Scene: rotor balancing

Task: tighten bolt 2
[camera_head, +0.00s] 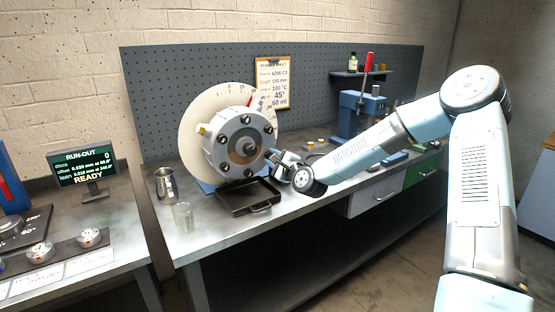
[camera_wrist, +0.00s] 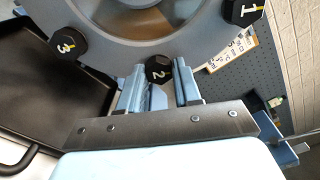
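The grey rotor (camera_head: 225,153) stands upright in front of a pale dial disc, with several bolts around its rim. In the wrist view bolt 2 (camera_wrist: 158,71) is a black hex head with a white number, low on the rotor rim. My gripper (camera_wrist: 160,78) is open, its two blue-grey fingers on either side of bolt 2. A gap shows at the right finger; contact at the left finger is unclear. In the head view my gripper (camera_head: 281,158) is at the rotor's lower right, where the bolt cannot be made out.
Bolt 1 (camera_wrist: 243,11) and bolt 3 (camera_wrist: 68,43) flank bolt 2. A black tray (camera_head: 233,208) lies below the rotor. A metal cup (camera_head: 165,184) and a glass (camera_head: 183,217) stand to the left. A screen (camera_head: 82,167) reads "RUN-OUT" and "READY".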

